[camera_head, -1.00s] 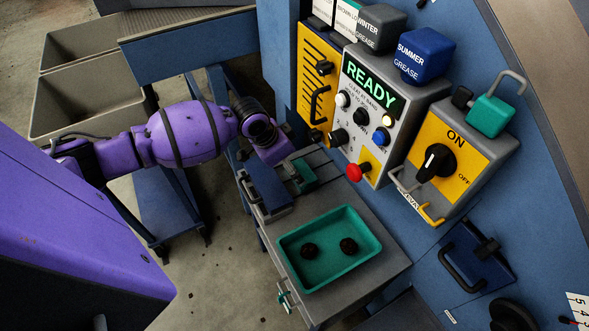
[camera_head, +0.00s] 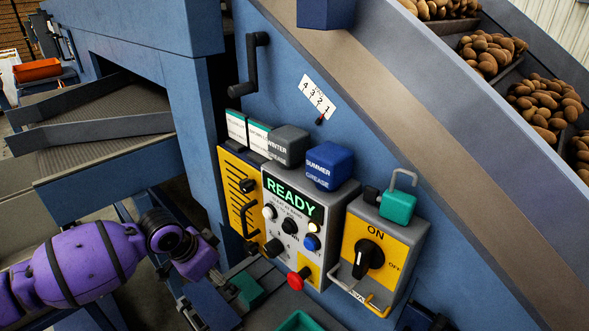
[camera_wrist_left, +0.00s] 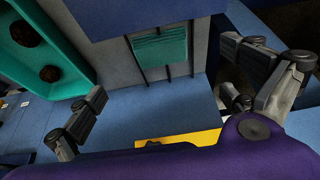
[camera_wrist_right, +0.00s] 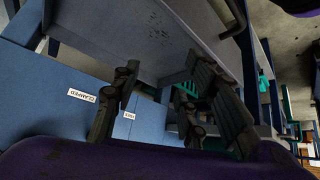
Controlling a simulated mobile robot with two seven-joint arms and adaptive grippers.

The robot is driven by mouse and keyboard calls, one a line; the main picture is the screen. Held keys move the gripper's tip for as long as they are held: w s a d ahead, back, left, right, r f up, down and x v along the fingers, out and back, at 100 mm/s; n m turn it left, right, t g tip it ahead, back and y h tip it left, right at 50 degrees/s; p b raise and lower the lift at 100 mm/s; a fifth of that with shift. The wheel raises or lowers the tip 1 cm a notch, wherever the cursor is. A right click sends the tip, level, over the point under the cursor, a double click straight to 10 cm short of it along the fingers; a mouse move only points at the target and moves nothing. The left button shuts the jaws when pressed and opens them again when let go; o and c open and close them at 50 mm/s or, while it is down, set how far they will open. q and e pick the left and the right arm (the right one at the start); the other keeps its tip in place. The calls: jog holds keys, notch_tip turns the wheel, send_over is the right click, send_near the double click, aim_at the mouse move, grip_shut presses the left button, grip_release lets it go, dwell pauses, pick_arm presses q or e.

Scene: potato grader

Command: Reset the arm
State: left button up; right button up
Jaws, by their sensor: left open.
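In the head view my left arm (camera_head: 85,262) comes in from the left, with its wrist beside the control panel; its fingertips are not clear there. In the left wrist view my left gripper (camera_wrist_left: 165,70) is open, its two fingers far apart with nothing held. A green pad (camera_wrist_left: 165,47) on the grey bench lies beyond them. In the right wrist view my right gripper (camera_wrist_right: 167,72) has its fingers apart and empty, in front of a grey surface underside. The right arm is not in the head view.
The control box (camera_head: 290,225) shows READY. The yellow switch box (camera_head: 378,242) points to ON. A green tray (camera_wrist_left: 75,42) holds two dark round lumps. A conveyor (camera_head: 105,120) stands at left; potatoes (camera_head: 545,103) fill the elevator at upper right. Blue panels (camera_wrist_right: 70,100) lie near my right gripper.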

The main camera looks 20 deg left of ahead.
pick_arm(q)
jog(key=w+r+t, duration=0.2)
jog(key=w, duration=0.2)
jog(key=s+d+f+m+t+p, duration=0.1)
jog(key=s+d+f+t+p, duration=0.1)
jog(key=s+d+f, duration=0.3)
jog(key=s+d+n+p, duration=0.1)
jog(key=s, duration=0.4)
jog(key=s+d+f+n+t+p, duration=0.1)
jog(key=s+d+p, duration=0.1)
jog(key=s, duration=0.3)
jog(key=s+d+f+n+t+p, duration=0.1)
jog(key=s+d+p, duration=0.1)
jog(key=s, duration=0.4)
jog(key=shift+s+d+f, duration=0.1)
jog(key=shift+d+f, duration=0.05)
jog(key=shift+d, duration=0.05)
jog(key=s+d+f+n+g+y+p, duration=0.1)
jog(key=s+n+p, duration=0.2)
jog(key=s, duration=1.3)
jog(key=shift+f+n+y, duration=0.3)
jog(key=shift+y, duration=0.1)
pick_arm(e)
jog(key=w+a+r+t, duration=0.1)
jog(key=w+r, duration=0.2)
jog(key=r, duration=0.7)
jog(key=shift+r, duration=0.15)
